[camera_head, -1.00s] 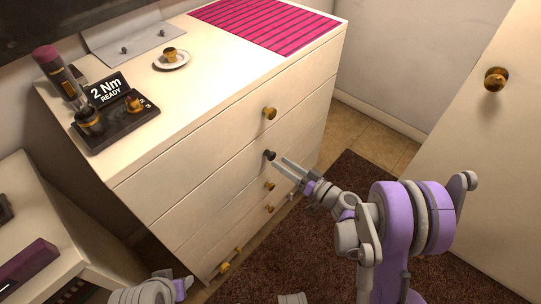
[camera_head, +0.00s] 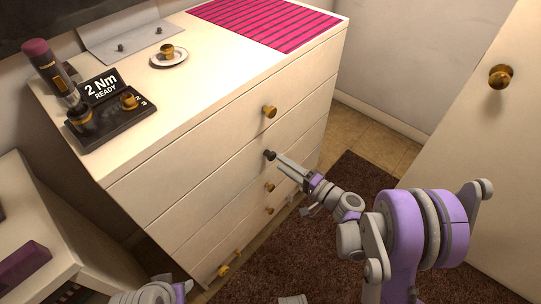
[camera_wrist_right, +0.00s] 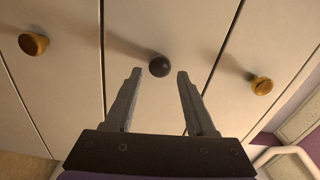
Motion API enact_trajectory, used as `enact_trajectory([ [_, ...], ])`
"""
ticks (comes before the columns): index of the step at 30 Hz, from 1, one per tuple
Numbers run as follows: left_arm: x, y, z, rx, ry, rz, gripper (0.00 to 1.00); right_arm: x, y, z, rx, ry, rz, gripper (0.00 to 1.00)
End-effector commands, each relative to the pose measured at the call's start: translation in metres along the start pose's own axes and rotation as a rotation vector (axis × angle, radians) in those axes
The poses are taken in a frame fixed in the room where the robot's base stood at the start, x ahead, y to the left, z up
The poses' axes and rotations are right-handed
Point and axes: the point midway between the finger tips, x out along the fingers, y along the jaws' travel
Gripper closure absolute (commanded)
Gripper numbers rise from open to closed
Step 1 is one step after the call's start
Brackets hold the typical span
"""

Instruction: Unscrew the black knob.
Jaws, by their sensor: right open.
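The black knob (camera_head: 270,155) is on a drawer front of the white dresser (camera_head: 150,200). In the right wrist view the dark round knob (camera_wrist_right: 159,66) lies between and just beyond the fingertips, with bare drawer front around it. My right gripper (camera_head: 282,160) is open, its fingertips close to the knob; in the wrist view the two fingers (camera_wrist_right: 158,76) stand apart with nothing between them. I cannot tell whether they touch the knob. Part of my left arm's end (camera_head: 178,288) shows at the bottom edge, its fingers not clear.
Brass knobs (camera_head: 270,112) sit above and below on other drawers. On the dresser top are a driver (camera_head: 50,70) in a black stand (camera_head: 120,127), a "2 Nm READY" sign (camera_head: 102,87), a saucer (camera_head: 183,59) with a brass knob (camera_head: 167,51), a grey plate (camera_head: 105,47) and a pink striped mat (camera_head: 290,38).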

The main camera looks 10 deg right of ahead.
Motion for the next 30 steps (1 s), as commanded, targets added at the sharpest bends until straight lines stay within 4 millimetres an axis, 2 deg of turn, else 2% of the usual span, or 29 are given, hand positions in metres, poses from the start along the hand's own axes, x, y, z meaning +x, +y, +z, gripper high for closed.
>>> enact_trajectory([
  [5,0.0022,0.0000,0.0004,0.000,0.000,0.000,0.50,0.0000,0.0002,-0.0001,0.110,0.000,0.000,0.45],
  [12,0.0060,0.0000,0.0012,0.000,-0.001,0.000,0.50,0.0001,0.0002,-0.0004,0.391,0.000,0.000,0.45],
  [17,0.0069,0.0000,0.0013,0.000,-0.001,0.000,0.50,0.0001,-0.0001,-0.0003,0.478,0.000,0.000,0.45],
  [24,0.0097,0.0000,0.0019,0.000,-0.001,0.000,0.50,0.0000,-0.0001,-0.0003,0.768,0.000,0.000,0.45],
  [30,0.0097,0.0000,0.0018,0.000,-0.001,0.000,0.50,0.0000,-0.0003,-0.0003,0.830,0.000,0.000,0.45],
])
